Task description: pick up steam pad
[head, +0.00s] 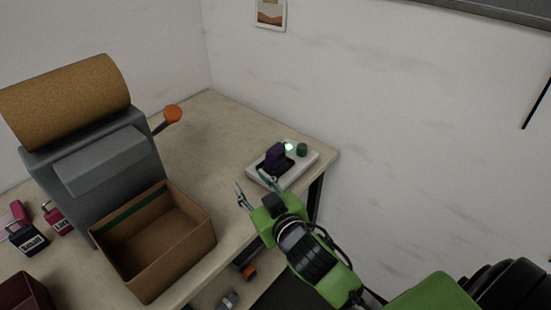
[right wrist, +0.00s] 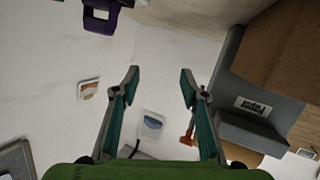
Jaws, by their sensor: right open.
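A small block with a purple handle (head: 275,155), which looks like the steam pad, sits on the dark plate of a white base (head: 312,160) at the table's right corner. It also shows upside down at the top left of the right wrist view (right wrist: 101,16). My right gripper (head: 252,184) is open and empty, just in front and to the left of the base, apart from the block. Its two fingers also show spread in the right wrist view (right wrist: 160,74). My left gripper is not in view.
A green knob (head: 302,150) and a lit green lamp (head: 289,147) are on the base. An open cardboard box (head: 150,268) and a grey machine with a brown roll (head: 68,98) stand left. Several small labelled items (head: 28,238) lie at far left.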

